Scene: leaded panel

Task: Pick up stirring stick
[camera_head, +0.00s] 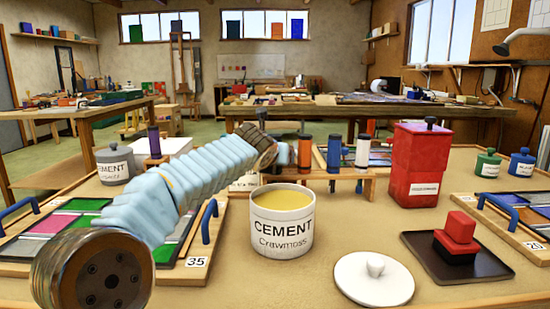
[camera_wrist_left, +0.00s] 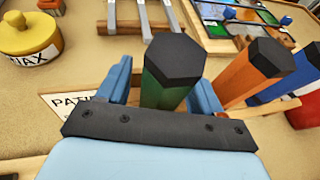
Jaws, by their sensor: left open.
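My left gripper (camera_wrist_left: 160,92) is open, its two blue fingers on either side of a green hexagonal handle with a black cap (camera_wrist_left: 170,70). The handle stands up between the fingers; contact cannot be told. In the head view my left arm reaches across to the rack at the back of the table, and its gripper end (camera_head: 268,152) is partly hidden. An open white cement pot (camera_head: 282,238) with yellow contents stands in front of it. I cannot tell for sure which item is the stirring stick. My right gripper is not in view.
Orange (camera_head: 305,155), blue (camera_head: 334,153) and white (camera_head: 362,151) upright cylinders stand right of my gripper. A red canister (camera_head: 417,165), a white lid (camera_head: 373,280) and a dark tray (camera_head: 420,254) with a red block lie to the right.

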